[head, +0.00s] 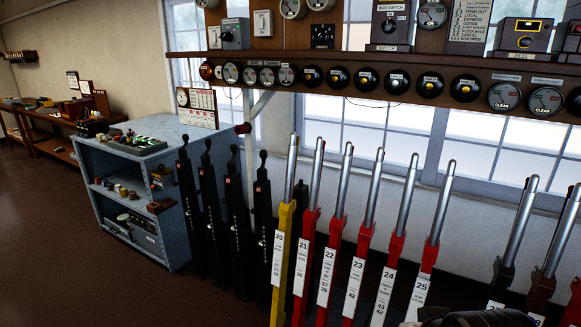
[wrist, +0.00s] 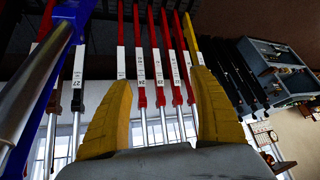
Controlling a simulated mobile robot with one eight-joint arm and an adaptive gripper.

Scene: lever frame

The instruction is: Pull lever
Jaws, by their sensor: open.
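A row of levers with silver handles stands in a frame below the window. A yellow lever (head: 283,235) numbered 20 is at the left of the row, with several red levers (head: 365,240) numbered upward to its right. Darker levers (head: 513,235) stand at the right. The wrist view shows the row inverted, with red levers (wrist: 140,70) beyond the fingers and the yellow lever (wrist: 192,45) at right. A blue lever (wrist: 62,50) is close at the left, outside the fingers. My gripper (wrist: 161,78) is open and empty, with yellow fingers. No lever is visibly touched by it.
Black levers (head: 235,205) stand left of the yellow one. A grey-blue cabinet (head: 125,195) is beyond them. A wooden shelf (head: 350,82) with dials and bells runs above the levers. Brown floor (head: 60,250) at left is clear.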

